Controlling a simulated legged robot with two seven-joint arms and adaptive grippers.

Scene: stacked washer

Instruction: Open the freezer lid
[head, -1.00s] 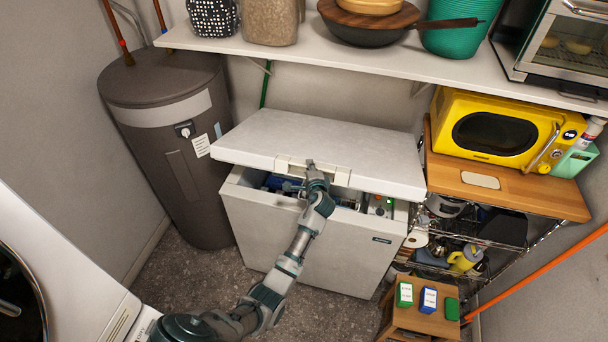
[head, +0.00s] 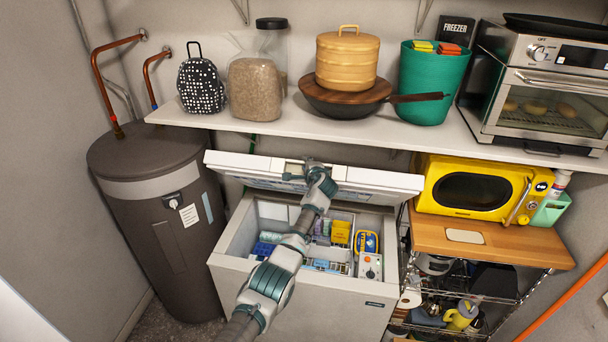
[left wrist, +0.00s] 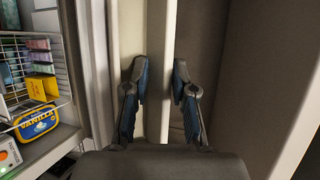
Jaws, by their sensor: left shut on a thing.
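The white chest freezer (head: 345,312) stands in the middle of the head view. Its lid (head: 385,182) is raised well off the body, and the inside shows below it. My left gripper (head: 316,168) is at the middle of the lid's front edge, at the handle. In the left wrist view the two fingers (left wrist: 159,95) sit on either side of a pale handle bar (left wrist: 156,60) and are shut on it. The contact itself is partly hidden in the head view by my own arm. My right gripper is not in view.
A shelf (head: 280,120) above the freezer bears a wooden-lidded pan (head: 345,105), jars and a green bin (head: 432,85). The raised lid is close below its edge. A grey water heater (head: 155,215) stands left; a yellow microwave (head: 475,190) on a rack stands right.

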